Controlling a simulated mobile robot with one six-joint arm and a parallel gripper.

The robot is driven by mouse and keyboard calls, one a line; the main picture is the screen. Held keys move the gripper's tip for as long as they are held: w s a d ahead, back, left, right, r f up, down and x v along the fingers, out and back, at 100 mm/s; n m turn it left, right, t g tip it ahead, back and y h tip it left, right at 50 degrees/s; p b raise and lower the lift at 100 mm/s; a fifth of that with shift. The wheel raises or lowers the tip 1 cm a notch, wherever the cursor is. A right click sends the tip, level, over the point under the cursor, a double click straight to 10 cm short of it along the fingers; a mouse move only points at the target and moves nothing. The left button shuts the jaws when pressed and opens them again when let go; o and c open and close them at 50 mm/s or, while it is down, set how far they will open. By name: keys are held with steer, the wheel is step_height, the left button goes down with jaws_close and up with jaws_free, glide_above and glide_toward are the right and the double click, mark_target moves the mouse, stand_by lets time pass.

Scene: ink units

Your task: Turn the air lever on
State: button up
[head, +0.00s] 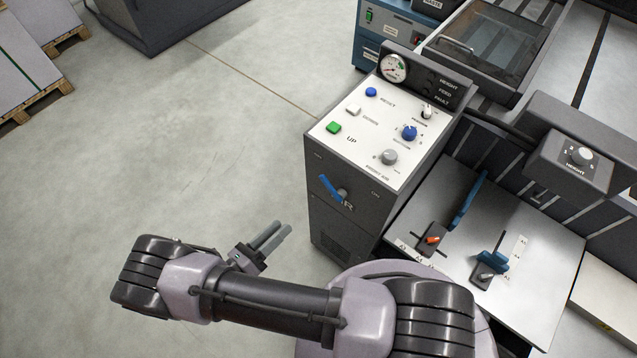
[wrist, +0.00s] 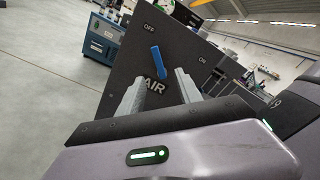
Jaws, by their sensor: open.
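The blue air lever (head: 330,189) is on the front of the dark grey control cabinet (head: 341,235), above the word AIR. It slants up and to the left, toward the OFF side. In the wrist view the lever (wrist: 158,62) tilts a little left of upright, between the OFF and ON labels. My gripper (head: 279,234) is in front of and to the left of the cabinet, apart from the lever. In the wrist view its two fingers (wrist: 158,85) are spread apart and empty, on either side of the AIR label.
The cabinet's white top panel (head: 370,130) has several buttons and knobs and a gauge (head: 393,68). A side table (head: 500,225) with blue guides (head: 468,200) stands to the right. Pallets (head: 35,95) are at the far left. The floor (head: 190,150) left of the cabinet is clear.

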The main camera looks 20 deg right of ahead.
mark_target(325, 183)
steer(key=shift+n+t, duration=0.5)
steer(key=shift+n, duration=0.1)
steer(key=x, duration=0.5)
steer(key=f+b+x, duration=0.1)
steer(key=x, duration=1.1)
steer(key=shift+d+f, duration=0.15)
steer(key=shift+f, duration=0.1)
jaws_close()
